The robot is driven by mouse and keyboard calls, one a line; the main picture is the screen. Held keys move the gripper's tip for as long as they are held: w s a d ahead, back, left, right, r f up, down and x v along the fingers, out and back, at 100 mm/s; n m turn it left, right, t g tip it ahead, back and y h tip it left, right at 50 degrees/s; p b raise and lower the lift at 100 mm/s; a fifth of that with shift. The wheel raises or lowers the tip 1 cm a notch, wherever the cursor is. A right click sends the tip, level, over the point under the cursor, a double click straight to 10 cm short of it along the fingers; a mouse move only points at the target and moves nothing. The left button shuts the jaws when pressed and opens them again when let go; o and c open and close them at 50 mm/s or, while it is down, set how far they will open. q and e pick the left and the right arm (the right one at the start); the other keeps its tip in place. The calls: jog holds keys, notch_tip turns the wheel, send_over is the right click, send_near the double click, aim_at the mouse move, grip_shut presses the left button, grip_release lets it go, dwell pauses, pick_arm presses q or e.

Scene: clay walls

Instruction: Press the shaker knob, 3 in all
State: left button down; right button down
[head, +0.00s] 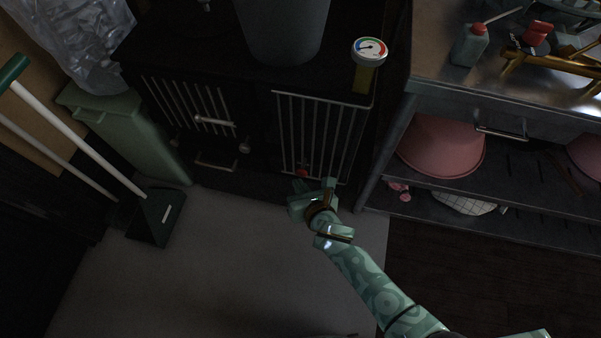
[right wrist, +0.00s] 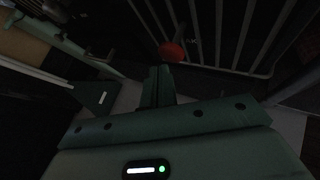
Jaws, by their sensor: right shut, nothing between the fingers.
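A small round red knob (head: 303,173), which I take to be the shaker knob, sits low at the front of the dark stove-like unit, at the foot of its barred grate. In the right wrist view the red knob (right wrist: 173,52) shows just beyond and slightly right of my fingers. My right gripper (head: 312,190) is shut and empty, close in front of the knob. It also shows in the right wrist view (right wrist: 158,85). I cannot tell whether it touches the knob. My left gripper is not in view.
The dark unit (head: 255,180) has a barred grate (head: 318,130) and a door with handles. A gauge (head: 369,48) stands on its right edge. A metal workbench (head: 440,95) with pink bowls below is at right. A dustpan (head: 155,215) stands left. The grey floor is clear.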

jog(key=shift+w+d, duration=0.2)
jog(key=shift+w, duration=0.4)
jog(key=shift+w+d, duration=0.2)
jog(key=shift+w, duration=0.4)
dwell(1.3)
jog(key=shift+s, duration=0.1)
jog(key=shift+s+a, duration=0.25)
jog(key=shift+s, duration=0.45)
jog(key=shift+s+a, duration=0.2)
jog(key=shift+s, duration=0.45)
jog(key=shift+s+a, duration=0.25)
jog(key=shift+s, duration=0.55)
jog(key=shift+s+a, duration=0.3)
jog(key=shift+s, duration=0.5)
jog(key=shift+s+a, duration=0.25)
jog(key=shift+s, duration=0.55)
